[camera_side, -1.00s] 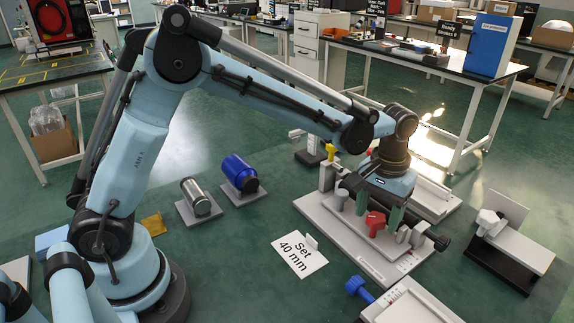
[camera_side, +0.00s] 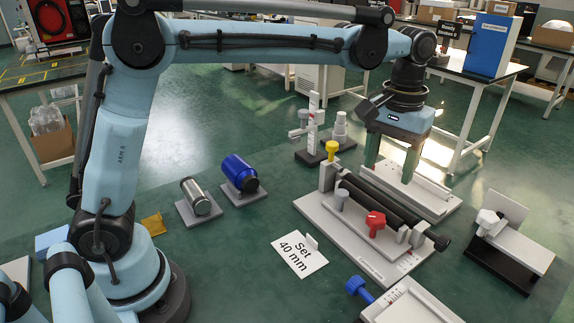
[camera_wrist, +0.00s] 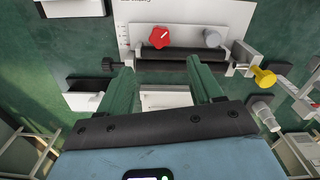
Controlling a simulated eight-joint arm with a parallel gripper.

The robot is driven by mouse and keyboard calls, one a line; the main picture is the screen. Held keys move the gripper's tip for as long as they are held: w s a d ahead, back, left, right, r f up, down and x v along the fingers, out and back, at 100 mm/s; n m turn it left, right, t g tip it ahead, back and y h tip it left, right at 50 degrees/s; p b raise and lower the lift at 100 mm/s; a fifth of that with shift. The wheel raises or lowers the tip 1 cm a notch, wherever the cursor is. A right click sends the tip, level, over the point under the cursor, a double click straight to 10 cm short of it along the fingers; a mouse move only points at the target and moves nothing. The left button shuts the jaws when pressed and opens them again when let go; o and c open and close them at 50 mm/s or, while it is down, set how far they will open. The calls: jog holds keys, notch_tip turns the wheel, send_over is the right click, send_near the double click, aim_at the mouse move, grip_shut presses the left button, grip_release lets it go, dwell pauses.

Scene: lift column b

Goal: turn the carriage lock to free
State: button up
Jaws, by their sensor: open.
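A fixture on a light grey base plate (camera_side: 322,212) carries a black bar (camera_side: 385,204) between grey end blocks. A red lobed knob (camera_side: 375,220) stands on its near side; it also shows in the wrist view (camera_wrist: 158,37). Beside it is a grey round post (camera_side: 341,199). A yellow knob (camera_side: 332,149) tops the left end and also shows in the wrist view (camera_wrist: 264,77). I cannot tell which part is the carriage lock, nor its setting. My gripper (camera_side: 390,172) is open and empty, beyond the black bar and apart from the red knob.
A card reading "Set 40 mm" (camera_side: 299,260) lies left of the fixture. A blue knob (camera_side: 357,288) is near the front, by a white tray (camera_side: 412,305). A black and grey stand (camera_side: 510,250) is to the right. Blue (camera_side: 238,172) and silver (camera_side: 195,195) cylinders sit farther left.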

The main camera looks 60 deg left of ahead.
aim_at(376, 217)
dwell(0.3)
notch_tip(376, 217, down, 12)
jog(key=m, duration=0.4)
jog(key=shift+s+m, duration=0.15)
jog(key=shift+m, duration=0.15)
dwell(0.3)
jog(key=shift+r, duration=0.1)
jog(key=c, duration=1.1)
jog(key=shift+o, duration=0.2)
